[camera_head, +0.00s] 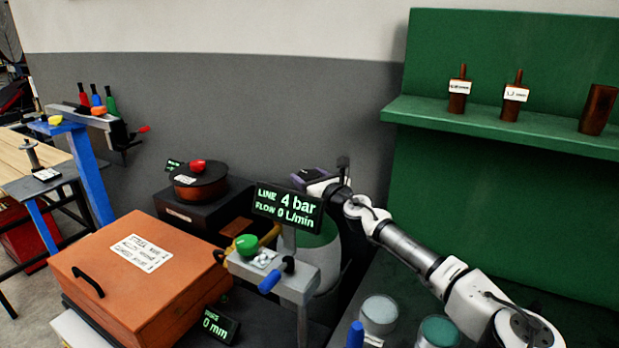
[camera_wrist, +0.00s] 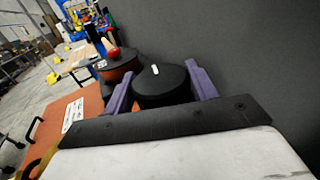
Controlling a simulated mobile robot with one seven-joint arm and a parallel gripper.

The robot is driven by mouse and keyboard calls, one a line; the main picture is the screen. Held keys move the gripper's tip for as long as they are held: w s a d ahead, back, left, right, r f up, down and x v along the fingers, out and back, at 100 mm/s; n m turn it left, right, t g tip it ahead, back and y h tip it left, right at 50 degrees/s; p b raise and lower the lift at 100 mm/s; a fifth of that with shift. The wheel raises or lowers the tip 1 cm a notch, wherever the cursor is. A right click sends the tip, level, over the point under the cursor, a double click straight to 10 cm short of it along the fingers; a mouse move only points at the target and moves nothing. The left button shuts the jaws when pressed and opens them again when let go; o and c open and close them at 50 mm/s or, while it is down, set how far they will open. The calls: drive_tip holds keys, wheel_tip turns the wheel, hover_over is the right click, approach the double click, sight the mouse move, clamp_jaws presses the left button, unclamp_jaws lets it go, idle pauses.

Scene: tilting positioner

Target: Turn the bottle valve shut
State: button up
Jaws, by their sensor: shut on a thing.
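In the wrist view the purple fingers of my gripper (camera_wrist: 161,78) are on both sides of a round black knob (camera_wrist: 163,90) with a white mark on its top, shut on it. This knob looks like the bottle valve. In the head view my gripper (camera_head: 312,178) reaches in behind a display (camera_head: 288,205) reading "LINE 4 bar, FLOW 0 L/min". The knob is hidden there. A pale cylinder with a green upper part, probably the bottle (camera_head: 322,262), stands below and behind the display, partly covered.
A post with a green knob (camera_head: 246,244) and a blue handle (camera_head: 276,275) stands in front of the display. An orange case (camera_head: 140,275) is at the left. A dark reel with a red knob (camera_head: 198,168) stands behind it. A green shelf (camera_head: 500,128) is at the right.

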drive_tip(key=shift+r+m+t+h, duration=0.1)
drive_tip(key=shift+m+t+h, duration=0.5)
drive_tip(key=shift+m+h, duration=0.5)
drive_tip(key=shift+h, duration=0.4)
drive_tip(key=o, duration=1)
drive_tip(key=b+v, duration=0.5)
drive_tip(key=v, duration=0.8)
drive_tip(key=shift+s+d, duration=0.15)
drive_tip(key=shift+s, duration=0.25)
